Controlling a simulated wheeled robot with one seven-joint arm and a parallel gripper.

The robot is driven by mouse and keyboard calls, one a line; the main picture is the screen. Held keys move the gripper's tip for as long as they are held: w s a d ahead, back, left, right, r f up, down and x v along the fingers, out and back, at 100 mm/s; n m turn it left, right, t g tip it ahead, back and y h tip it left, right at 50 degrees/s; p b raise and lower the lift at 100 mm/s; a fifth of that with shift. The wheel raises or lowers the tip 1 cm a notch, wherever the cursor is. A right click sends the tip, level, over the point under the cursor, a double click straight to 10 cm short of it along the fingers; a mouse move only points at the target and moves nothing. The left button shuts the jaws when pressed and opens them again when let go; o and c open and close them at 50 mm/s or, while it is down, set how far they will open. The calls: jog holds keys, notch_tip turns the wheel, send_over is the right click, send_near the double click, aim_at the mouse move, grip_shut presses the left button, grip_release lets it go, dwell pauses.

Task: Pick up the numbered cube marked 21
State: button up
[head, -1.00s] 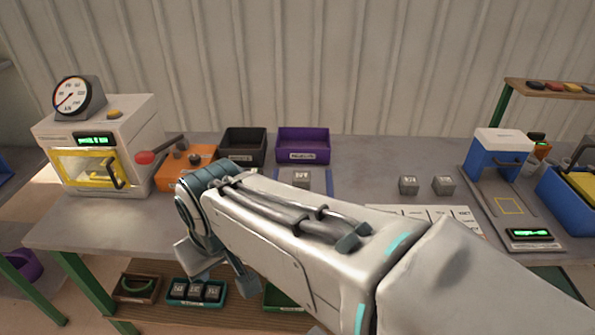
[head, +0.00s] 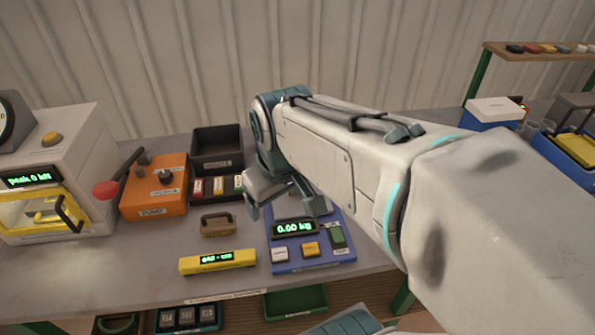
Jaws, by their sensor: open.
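My gripper (head: 287,207) is open, with its fingers pointing down over the blue scale (head: 310,265), whose display reads 0.00 kg. I see nothing between the fingers, but the arm and gripper cover part of the scale's plate. No cube with a readable 21 shows. Several small grey cubes (head: 186,317) sit in a dark green tray (head: 180,331) on the shelf below the table, their marks too small to read. My arm hides the table behind and to the right of the scale.
A black bin (head: 217,140), a brown handled block (head: 218,224) and a yellow display bar (head: 217,262) are left of the gripper. A blue bin (head: 565,160) is far right.

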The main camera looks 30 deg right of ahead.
jog(key=w+d+f+n+g+b, duration=0.2)
jog(key=w+d+f+n+b, duration=0.15)
jog(key=w+d+n, duration=0.55)
jog(key=w+d+f+n+g+b, duration=0.1)
jog(key=w+d+f+n+b, duration=0.35)
jog(key=w, duration=0.85)
jog(key=shift+m, duration=0.45)
jog(key=f, duration=0.3)
jog(key=d+f+p, duration=0.1)
jog(key=f, duration=0.1)
jog(key=f+p, duration=0.1)
jog(key=f, duration=0.2)
jog(key=shift+w+d+f, duration=0.1)
jog(key=shift+d+f, duration=0.2)
jog(key=shift+a+f+p, duration=0.15)
jog(key=shift+f+p, duration=0.45)
jog(key=shift+f, duration=2)
jog(key=shift+r, duration=0.1)
jog(key=c, duration=1.4)
